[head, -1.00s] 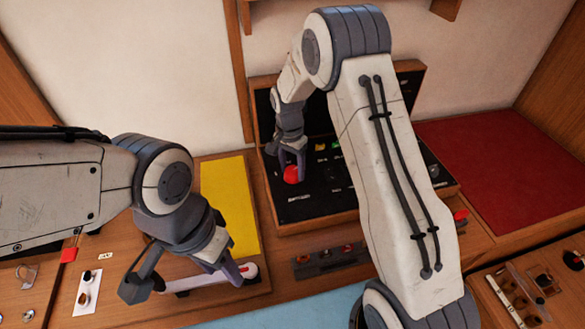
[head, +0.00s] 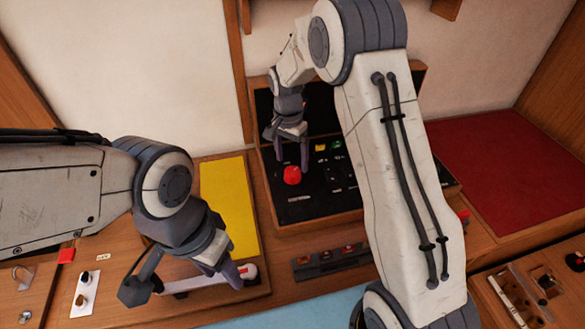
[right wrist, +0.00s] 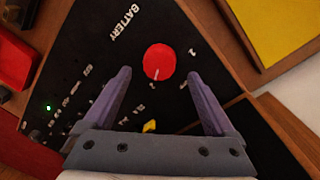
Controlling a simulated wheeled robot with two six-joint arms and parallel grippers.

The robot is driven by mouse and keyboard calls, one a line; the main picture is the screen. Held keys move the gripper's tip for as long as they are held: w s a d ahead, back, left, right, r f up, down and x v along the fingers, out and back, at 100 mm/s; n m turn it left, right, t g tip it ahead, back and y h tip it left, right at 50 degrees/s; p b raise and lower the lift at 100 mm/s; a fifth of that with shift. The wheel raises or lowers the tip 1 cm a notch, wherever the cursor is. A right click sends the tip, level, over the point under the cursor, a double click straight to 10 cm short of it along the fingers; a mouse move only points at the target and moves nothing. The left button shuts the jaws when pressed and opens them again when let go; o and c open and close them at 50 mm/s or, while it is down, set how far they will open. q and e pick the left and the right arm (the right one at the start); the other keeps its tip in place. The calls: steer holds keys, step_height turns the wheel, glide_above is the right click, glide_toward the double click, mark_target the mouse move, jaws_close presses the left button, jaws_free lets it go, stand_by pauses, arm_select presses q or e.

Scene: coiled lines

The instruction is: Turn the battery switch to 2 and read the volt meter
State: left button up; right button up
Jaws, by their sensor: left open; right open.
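The battery switch is a round red knob (head: 292,175) on a black panel (head: 318,205) set in a wooden frame. In the right wrist view the knob (right wrist: 159,61) sits near the "BATTERY" lettering. Its white pointer mark faces down in the picture, toward a small white mark that looks like a 2. My right gripper (head: 293,164) is open and empty, just above and behind the knob, apart from it. I cannot make out a volt meter; my right arm hides part of the panel.
A yellow mat (head: 230,205) lies left of the panel and a dark red mat (head: 510,175) lies right. A small dark strip with several lights or switches (head: 330,262) lies in front. A small green light (right wrist: 48,107) shows on the panel.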

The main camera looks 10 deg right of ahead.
mark_target(290, 170)
step_height(290, 170, up, 6)
steer(key=shift+w+a+r+b, duration=0.15)
steer(key=shift+r+b, duration=0.05)
steer(key=shift+b, duration=0.15)
steer(key=s+a+r+n, duration=0.2)
steer(key=s+a+n, duration=0.2)
steer(key=s, duration=0.3)
steer(key=s+a+r+n+y, duration=0.1)
steer(key=s+a+n, duration=0.25)
steer(key=s, duration=0.45)
steer(key=s+a+r+n, duration=0.2)
steer(key=s+a+n, duration=0.1)
steer(key=s+n, duration=0.3)
steer(key=s+d+f+n, duration=0.1)
steer(key=s+n, duration=0.3)
steer(key=s, duration=0.7)
steer(key=shift+s+f, duration=0.15)
steer(key=shift+f, duration=0.3)
